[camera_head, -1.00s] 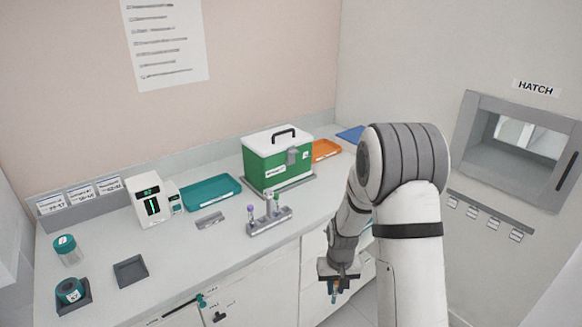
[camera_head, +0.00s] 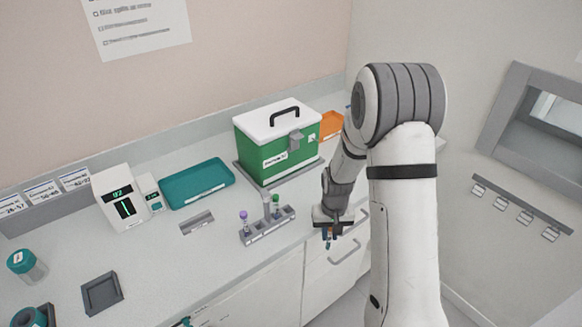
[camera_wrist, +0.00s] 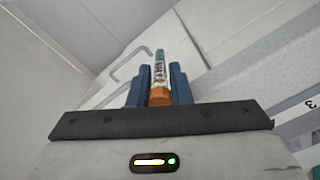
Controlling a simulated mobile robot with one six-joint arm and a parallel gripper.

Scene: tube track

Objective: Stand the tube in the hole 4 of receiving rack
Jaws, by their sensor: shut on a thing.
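My gripper (camera_head: 328,236) is shut on a tube (camera_wrist: 159,78) in front of the counter's edge, to the right of the rack. In the wrist view the tube has an orange cap end, a white printed label and a teal-grey far end, and sits between the blue fingers. In the head view it is mostly hidden under the gripper. A grey rack (camera_head: 260,232) stands on the counter near its front edge. The hole numbers are too small to read.
A green box with a white lid (camera_head: 280,150) stands behind the rack. A teal tray (camera_head: 197,184), a small grey holder (camera_head: 196,222) and a white device (camera_head: 120,197) are to the left. A cabinet handle (camera_head: 350,250) is close by my gripper.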

